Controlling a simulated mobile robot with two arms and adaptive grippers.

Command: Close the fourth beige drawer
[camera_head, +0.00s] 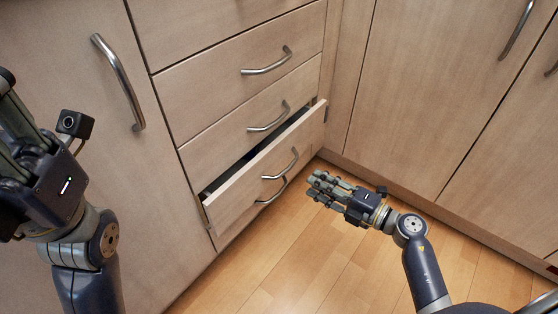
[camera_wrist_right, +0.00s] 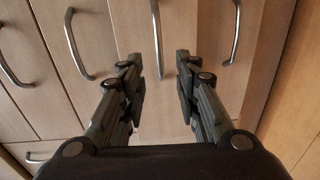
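The beige drawer (camera_head: 240,190) in the cabinet stack is pulled part-way out, with a dark gap behind its front's top edge. It has a curved metal handle (camera_head: 282,165). It looks like the fourth front down. My right gripper (camera_head: 318,187) is to the right of the drawer front, apart from it and empty. In the right wrist view its two fingers (camera_wrist_right: 156,78) are spread, with a metal handle (camera_wrist_right: 157,38) beyond the gap; I cannot tell which drawer that handle belongs to. My left gripper (camera_head: 18,120) is at the left edge, partly cut off, its fingertips unclear.
Closed drawers with handles (camera_head: 267,62) (camera_head: 270,118) lie above the open one, and another handle (camera_head: 272,191) shows below it. A cabinet door (camera_head: 75,150) is at left; more doors (camera_head: 430,90) stand at right. The wooden floor (camera_head: 290,255) is clear.

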